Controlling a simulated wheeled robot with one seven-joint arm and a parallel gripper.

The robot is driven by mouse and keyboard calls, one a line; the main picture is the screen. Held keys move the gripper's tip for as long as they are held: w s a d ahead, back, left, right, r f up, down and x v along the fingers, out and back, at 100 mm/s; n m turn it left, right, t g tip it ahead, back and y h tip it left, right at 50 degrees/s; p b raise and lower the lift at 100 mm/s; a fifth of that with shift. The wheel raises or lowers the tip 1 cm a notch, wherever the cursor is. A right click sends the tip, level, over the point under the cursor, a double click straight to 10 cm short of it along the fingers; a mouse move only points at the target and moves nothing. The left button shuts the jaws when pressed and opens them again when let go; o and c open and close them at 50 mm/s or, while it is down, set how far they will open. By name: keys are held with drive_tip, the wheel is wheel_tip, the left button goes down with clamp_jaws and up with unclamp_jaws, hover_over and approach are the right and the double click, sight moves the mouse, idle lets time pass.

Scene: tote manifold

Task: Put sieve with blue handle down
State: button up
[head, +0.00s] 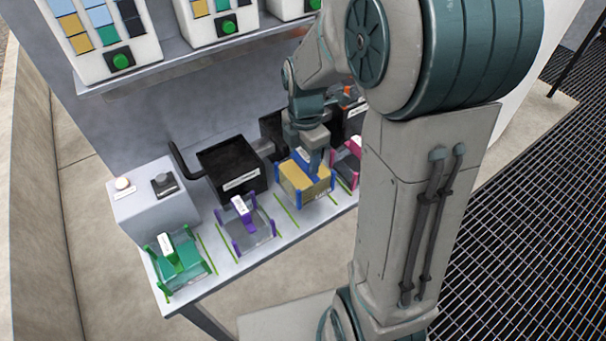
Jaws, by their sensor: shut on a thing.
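The sieve with blue handle (293,181) has blue end frames and a yellow body, and shows right of the middle of the bench in the head view. My gripper (317,160) comes down over it from above and is shut on its handle. The fingers and the grasped handle are small and partly hidden. I cannot tell whether the sieve touches the bench top or hangs just above it.
The grey bench (231,263) has green lines marking slots. A green-framed sieve (187,270), a purple-framed one (262,228) and a pink-framed one (345,172) stand along it. Behind are a black bin (222,159) and a grey control box (160,205). A shelf with dispensers overhangs the back.

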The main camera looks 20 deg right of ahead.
hover_over(305, 185)
drive_tip(key=shift+f, duration=2.9)
drive_tip(key=shift+f, duration=0.2)
drive_tip(key=o, duration=1.4)
drive_tip(key=shift+r, duration=0.15)
